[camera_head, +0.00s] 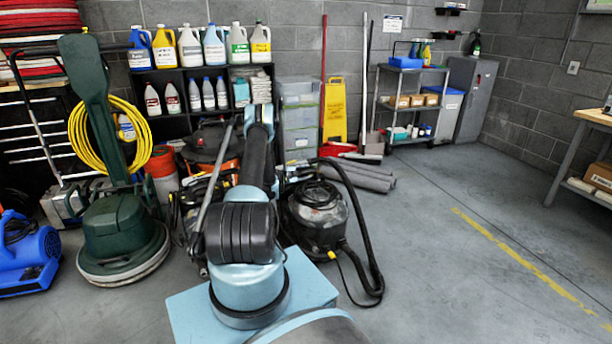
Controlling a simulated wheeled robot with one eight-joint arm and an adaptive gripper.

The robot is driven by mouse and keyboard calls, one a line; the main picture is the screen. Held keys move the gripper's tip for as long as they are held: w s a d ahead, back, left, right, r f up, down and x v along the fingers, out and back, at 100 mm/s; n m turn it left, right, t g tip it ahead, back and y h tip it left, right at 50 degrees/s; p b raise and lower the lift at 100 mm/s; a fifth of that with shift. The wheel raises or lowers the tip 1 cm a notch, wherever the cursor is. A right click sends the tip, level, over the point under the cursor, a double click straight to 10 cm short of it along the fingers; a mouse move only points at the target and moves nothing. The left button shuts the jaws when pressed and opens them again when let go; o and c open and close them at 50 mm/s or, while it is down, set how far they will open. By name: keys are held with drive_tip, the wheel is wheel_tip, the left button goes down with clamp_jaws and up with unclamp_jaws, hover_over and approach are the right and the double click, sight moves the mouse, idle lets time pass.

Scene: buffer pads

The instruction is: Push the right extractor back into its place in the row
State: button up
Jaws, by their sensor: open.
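A black and grey canister machine with a hose (318,215), which looks like the right extractor, stands upright on the floor just right of my arm. Its black hose loops up and down its right side to the floor. My arm covers part of its left side. Another dark machine with orange parts (212,148) shows partly behind my arm, on the left. My light blue and black arm reaches forward through the middle of the view. My gripper is not clearly visible; the arm's far end is hidden behind its own links, so I cannot tell whether it touches anything.
A green floor buffer (118,235) and a blue air mover (28,255) stand at the left. Shelves with bottles (195,105), clear drawers (300,118) and grey rolls (358,176) line the back. A workbench (598,118) stands far right. The right floor is clear.

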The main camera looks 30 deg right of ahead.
drive_tip(key=v, duration=0.9)
drive_tip(key=shift+a, duration=0.35)
drive_tip(key=shift+s+r, duration=0.1)
